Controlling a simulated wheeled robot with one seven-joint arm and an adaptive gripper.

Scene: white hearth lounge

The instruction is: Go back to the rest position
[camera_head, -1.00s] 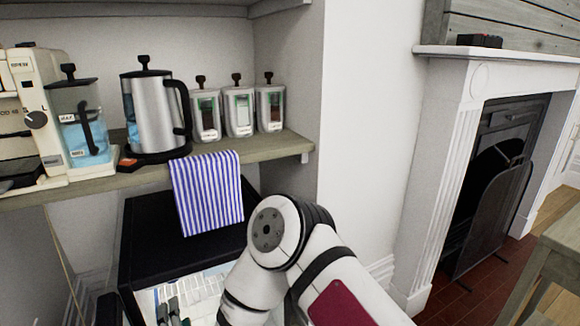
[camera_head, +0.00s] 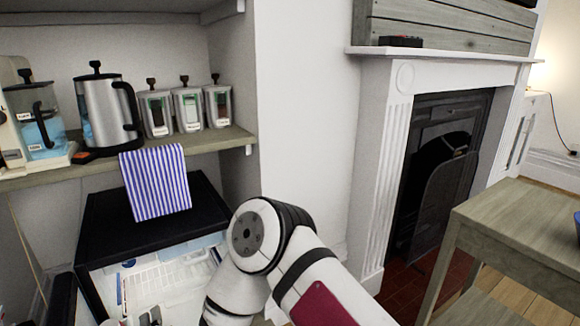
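My arm rises from the bottom of the head view, folded at a white joint with a dark band. My gripper is not visible; the lower link runs down out of the bottom edge. Left of the arm is a black cabinet (camera_head: 150,228) with a lit interior, its front open to a white rack (camera_head: 165,282). The arm covers part of its right side.
A shelf (camera_head: 225,140) holds a steel kettle (camera_head: 103,110), a coffee maker (camera_head: 38,120) and jars (camera_head: 188,110). A striped towel (camera_head: 155,183) hangs from it. Right are a fireplace (camera_head: 375,150) and a wooden table (camera_head: 510,215). Floor shows between them.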

